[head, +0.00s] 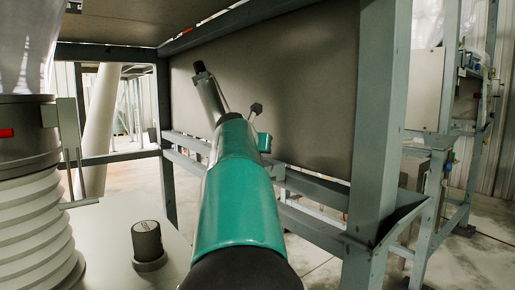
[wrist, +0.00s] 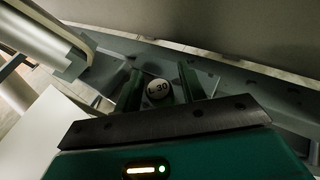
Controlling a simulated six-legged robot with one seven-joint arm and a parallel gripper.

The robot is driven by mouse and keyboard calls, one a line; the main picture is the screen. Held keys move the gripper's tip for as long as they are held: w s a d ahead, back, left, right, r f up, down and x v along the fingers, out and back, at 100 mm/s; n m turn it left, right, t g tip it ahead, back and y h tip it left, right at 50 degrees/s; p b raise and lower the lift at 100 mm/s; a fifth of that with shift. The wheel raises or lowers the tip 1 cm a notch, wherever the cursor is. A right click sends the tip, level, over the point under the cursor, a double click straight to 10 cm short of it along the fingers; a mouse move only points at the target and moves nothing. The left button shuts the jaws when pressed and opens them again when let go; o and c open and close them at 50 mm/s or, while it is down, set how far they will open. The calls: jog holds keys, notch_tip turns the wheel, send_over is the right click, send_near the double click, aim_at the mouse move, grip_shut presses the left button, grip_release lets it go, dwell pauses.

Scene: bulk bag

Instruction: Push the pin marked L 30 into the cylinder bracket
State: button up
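The pin marked L 30 (wrist: 158,91) shows its pale round end face, with dark lettering, in the wrist view. My gripper (wrist: 160,88) has its two dark green fingers apart, one on each side of the pin face. A narrow gap shows between each finger and the pin, so neither appears to touch it. I cannot tell how deep the pin lies between them. The bracket's hole is not visible. In the head view my green arm hides the work spot.
A grey steel post (head: 378,125) and a cross rail (head: 315,188) frame the area on the right in the head view. A large dark panel (head: 300,85) stands behind. A ribbed white bellows (head: 35,215) and a short dark cylinder (head: 147,240) are at the left.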

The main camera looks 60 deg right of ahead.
jog(key=shift+o, duration=0.3)
jog(key=v, duration=1.3)
jog(key=shift+a+r, duration=0.15)
jog(key=shift+a, duration=0.2)
